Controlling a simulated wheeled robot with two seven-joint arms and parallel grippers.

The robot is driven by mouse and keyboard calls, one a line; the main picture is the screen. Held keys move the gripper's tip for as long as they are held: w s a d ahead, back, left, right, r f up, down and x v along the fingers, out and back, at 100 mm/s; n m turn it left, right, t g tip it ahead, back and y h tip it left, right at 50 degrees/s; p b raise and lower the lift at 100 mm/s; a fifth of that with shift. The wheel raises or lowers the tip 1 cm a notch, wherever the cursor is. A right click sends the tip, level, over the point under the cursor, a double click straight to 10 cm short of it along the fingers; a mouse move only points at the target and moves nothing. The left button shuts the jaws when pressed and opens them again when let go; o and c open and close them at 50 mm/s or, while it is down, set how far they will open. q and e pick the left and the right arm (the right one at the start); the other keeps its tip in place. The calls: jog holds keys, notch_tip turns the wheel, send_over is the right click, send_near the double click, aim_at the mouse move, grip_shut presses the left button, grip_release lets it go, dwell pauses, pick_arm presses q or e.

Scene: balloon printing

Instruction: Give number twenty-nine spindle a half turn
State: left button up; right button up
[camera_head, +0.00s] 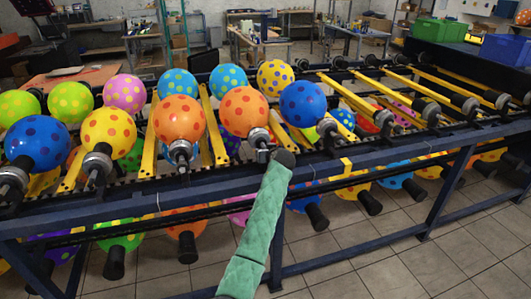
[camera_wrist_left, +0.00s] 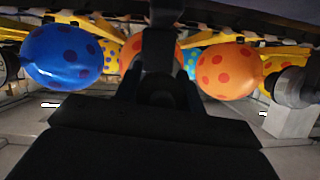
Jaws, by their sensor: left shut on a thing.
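My left gripper (camera_head: 263,152) is at the end of the green-sleeved arm, at the near end of a spindle (camera_head: 258,136) in the front row. It is shut on that spindle, which carries an orange balloon with red dots (camera_head: 244,109). In the left wrist view the dark gripper (camera_wrist_left: 162,92) covers much of the same orange balloon (camera_wrist_left: 128,54). The contact itself is dark and partly hidden. No spindle number is readable. My right gripper is not in view.
A blue dotted balloon (camera_head: 303,102) is to the right and another orange one (camera_head: 179,120) to the left, on neighbouring spindles. Yellow bars (camera_head: 148,135) run between rows. More balloons hang below the dark blue rail (camera_head: 330,185). Bare spindles (camera_head: 425,110) are at right.

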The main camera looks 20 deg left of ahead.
pick_arm(q)
jog(key=shift+m+g+y, duration=0.3)
jog(key=shift+m+y, duration=0.1)
jog(key=shift+m, duration=0.2)
jog(key=shift+s+m, duration=0.1)
jog(key=shift+m, duration=0.4)
jog(key=shift+a+m+y+b, duration=0.1)
jog(key=shift+m+y+b, duration=0.2)
jog(key=shift+m+y, duration=0.25)
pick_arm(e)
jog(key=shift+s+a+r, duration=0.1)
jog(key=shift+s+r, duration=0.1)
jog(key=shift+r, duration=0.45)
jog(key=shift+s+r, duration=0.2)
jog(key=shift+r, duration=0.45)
pick_arm(q)
jog(key=shift+g, duration=0.3)
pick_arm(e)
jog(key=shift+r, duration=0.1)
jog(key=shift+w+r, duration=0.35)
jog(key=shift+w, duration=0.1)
pick_arm(q)
jog(key=o, duration=1)
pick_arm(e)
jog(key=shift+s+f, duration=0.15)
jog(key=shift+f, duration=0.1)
